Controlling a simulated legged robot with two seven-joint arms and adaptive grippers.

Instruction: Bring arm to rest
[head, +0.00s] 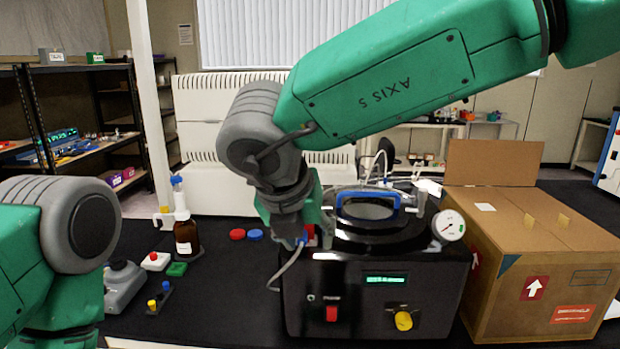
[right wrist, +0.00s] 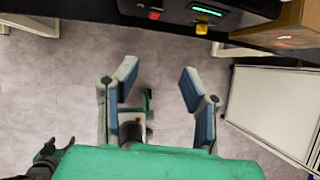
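My right arm reaches in from the upper right in the head view and bends down at a grey joint. My right gripper (head: 298,230) hangs by the left side of the black freeze dryer (head: 362,290), its fingers hard to make out there. In the right wrist view the right gripper (right wrist: 157,75) has its two blue-grey fingers spread wide, with nothing between them and floor behind. My left arm shows at the left edge of the head view, its gripper out of that picture. A dark pronged shape at the lower left of the wrist view appears to be my left gripper (right wrist: 48,152).
A cardboard box (head: 535,270) stands right of the dryer, its flap up. A brown bottle (head: 187,235), red and blue caps (head: 238,234) and small button boxes (head: 155,262) stand on the black table to the left.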

